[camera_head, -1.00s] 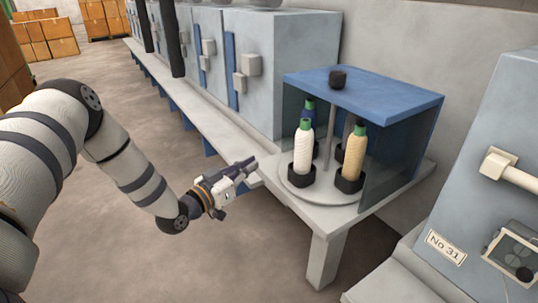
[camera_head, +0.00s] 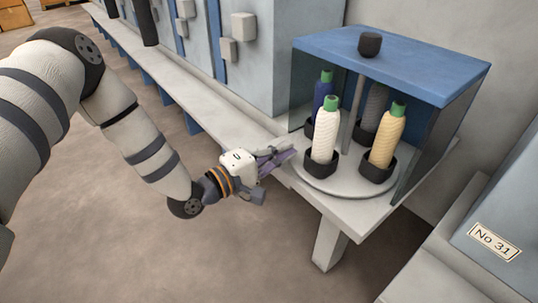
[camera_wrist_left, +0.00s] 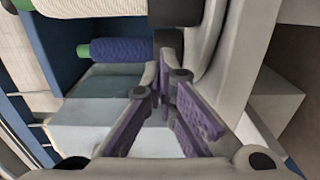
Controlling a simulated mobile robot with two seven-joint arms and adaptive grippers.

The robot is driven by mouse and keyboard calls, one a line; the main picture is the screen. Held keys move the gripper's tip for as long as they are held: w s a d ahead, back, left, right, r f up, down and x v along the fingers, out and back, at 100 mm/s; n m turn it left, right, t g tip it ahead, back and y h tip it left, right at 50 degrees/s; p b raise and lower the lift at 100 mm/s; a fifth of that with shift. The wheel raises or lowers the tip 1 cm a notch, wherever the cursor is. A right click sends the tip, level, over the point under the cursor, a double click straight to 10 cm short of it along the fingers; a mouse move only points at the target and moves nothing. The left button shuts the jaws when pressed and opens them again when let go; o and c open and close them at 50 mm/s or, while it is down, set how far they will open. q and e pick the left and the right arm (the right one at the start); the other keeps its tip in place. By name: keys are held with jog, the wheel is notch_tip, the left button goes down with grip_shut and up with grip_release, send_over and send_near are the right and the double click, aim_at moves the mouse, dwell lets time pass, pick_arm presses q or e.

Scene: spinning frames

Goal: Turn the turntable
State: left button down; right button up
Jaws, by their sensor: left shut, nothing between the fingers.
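The turntable is a round grey disc (camera_head: 345,186) on the end of a bench, under a blue-topped cover. It carries black cups holding a white bobbin (camera_head: 324,140), a yellow bobbin (camera_head: 387,137), a blue bobbin (camera_head: 322,94) and a dark grey bobbin (camera_head: 375,104), with a post in the middle. My left gripper (camera_head: 290,153) is shut and empty beside the disc's left edge, close to the white bobbin's cup; contact cannot be told. In the left wrist view its purple-padded fingers (camera_wrist_left: 167,72) meet near a blue bobbin (camera_wrist_left: 118,50). My right gripper is out of view.
The blue cover top (camera_head: 400,62) has a black knob (camera_head: 370,44) and dark see-through side panels. The bench (camera_head: 190,85) runs back left along grey cabinets. A machine marked No 31 (camera_head: 495,242) stands at right. Open floor lies at left.

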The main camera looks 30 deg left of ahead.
aim_at(306, 137)
pick_arm(q)
jog(key=b+x, duration=0.1)
jog(key=x, duration=0.6)
jog(key=shift+w, duration=0.2)
